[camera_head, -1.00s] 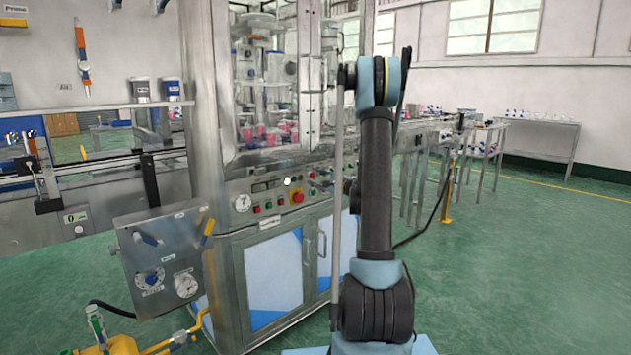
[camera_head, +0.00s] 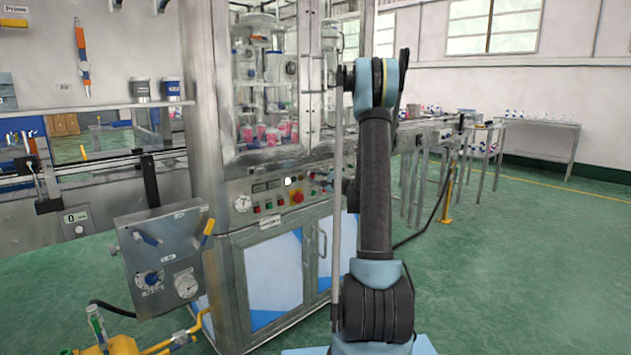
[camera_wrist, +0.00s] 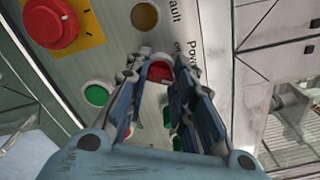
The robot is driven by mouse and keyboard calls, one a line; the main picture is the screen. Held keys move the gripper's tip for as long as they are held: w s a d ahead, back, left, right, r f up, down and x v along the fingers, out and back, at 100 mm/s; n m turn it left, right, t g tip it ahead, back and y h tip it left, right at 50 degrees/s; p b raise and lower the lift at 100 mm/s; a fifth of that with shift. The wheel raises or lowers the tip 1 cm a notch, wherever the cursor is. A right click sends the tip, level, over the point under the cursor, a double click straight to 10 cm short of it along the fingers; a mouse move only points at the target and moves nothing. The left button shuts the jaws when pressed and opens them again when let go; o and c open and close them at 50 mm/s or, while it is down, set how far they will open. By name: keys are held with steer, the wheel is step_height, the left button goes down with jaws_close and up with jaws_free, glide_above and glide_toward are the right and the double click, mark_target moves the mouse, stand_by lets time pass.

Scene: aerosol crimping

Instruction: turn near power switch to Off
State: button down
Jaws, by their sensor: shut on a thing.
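The near power switch (camera_wrist: 159,73) shows in the wrist view as a red piece beside the printed "Power" label. My gripper (camera_wrist: 161,62) has its two blue-grey fingers on either side of it, and they are shut on it. The fingers hide most of the switch, so its setting cannot be read. In the head view, my gripper is small at the right end of the control panel (camera_head: 266,190), partly hidden by my arm.
A big red emergency button (camera_wrist: 50,20) on a yellow plate, an amber fault lamp (camera_wrist: 145,16) and a green button (camera_wrist: 97,95) lie near my gripper. A grey side box (camera_head: 165,262) with a gauge stands left of the cabinet. Open floor lies to the right.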

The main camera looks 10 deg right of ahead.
steer(key=shift+s+a+f+n, duration=0.1)
steer(key=shift+s+a+n, duration=0.1)
steer(key=shift+n, duration=0.2)
steer(key=n, duration=0.4)
steer(key=shift+n, duration=0.3)
steer(key=n, duration=0.5)
stand_by(0.3)
steer(key=shift+d, duration=0.1)
stand_by(1.1)
steer(key=c, duration=1.4)
jaws_free()
steer(key=shift+w, duration=0.1)
steer(key=shift+o, duration=0.2)
steer(key=v, duration=1.2)
